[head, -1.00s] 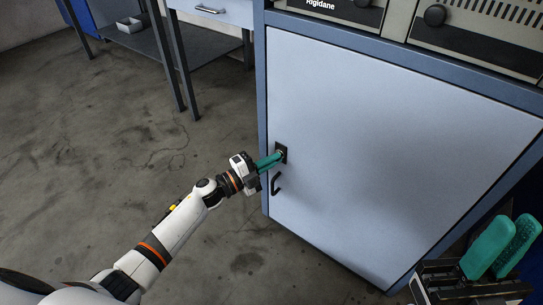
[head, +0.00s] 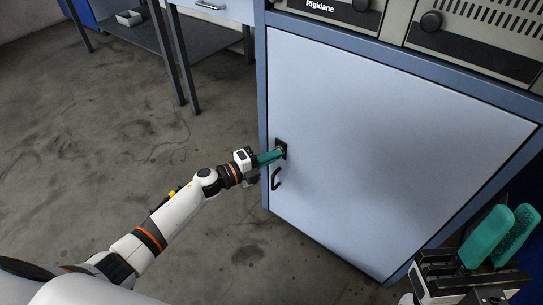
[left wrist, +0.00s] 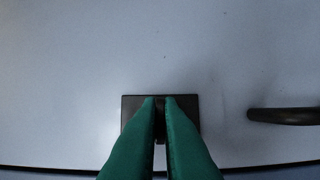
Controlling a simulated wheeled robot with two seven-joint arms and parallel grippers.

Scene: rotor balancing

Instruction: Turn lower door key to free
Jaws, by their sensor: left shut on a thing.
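The light blue cabinet door (head: 390,150) fills the middle of the head view and is closed. Near its left edge is a black lock plate (head: 281,147), which also shows in the left wrist view (left wrist: 129,108). My left gripper (head: 279,151) reaches the plate with its green fingers. In the left wrist view the fingertips (left wrist: 160,100) are shut on the small dark key (left wrist: 160,124) in front of the plate. The fingers hide most of the key, so its exact angle is hard to tell. My right gripper (head: 509,232) is at the lower right, its two green fingers apart, empty.
A black door handle (head: 276,179) sits just below the lock plate, and it appears right of the plate in the left wrist view (left wrist: 285,116). Grey panels with black knobs (head: 431,22) sit above the door. A bench (head: 190,50) stands at the back left. Floor left is clear.

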